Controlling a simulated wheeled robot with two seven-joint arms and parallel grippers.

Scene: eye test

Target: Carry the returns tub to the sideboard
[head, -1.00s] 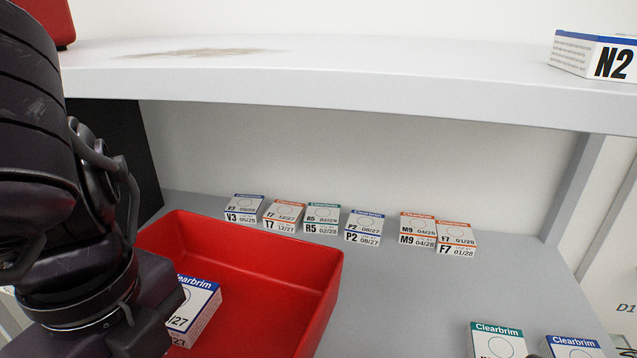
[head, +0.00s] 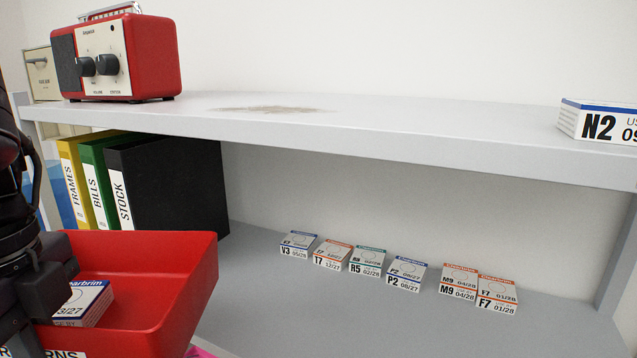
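The red returns tub (head: 165,270) is at the lower left of the head view, in front of the black binder and over the shelf's front left part. Its front label is cut off and reads "RNS". A white and blue Clearbrim box (head: 85,303) lies inside it. My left gripper (head: 45,290) is at the tub's left side and appears shut on its wall; the fingertips are hidden. My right gripper is out of view. I cannot make out a sideboard.
Several small boxes (head: 406,274) stand in a row on the lower shelf (head: 330,315). Yellow, green and black binders (head: 125,185) stand behind the tub. A red radio (head: 130,55) and an N2 box (head: 600,122) are on the upper shelf (head: 400,118). The lower shelf's front middle is clear.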

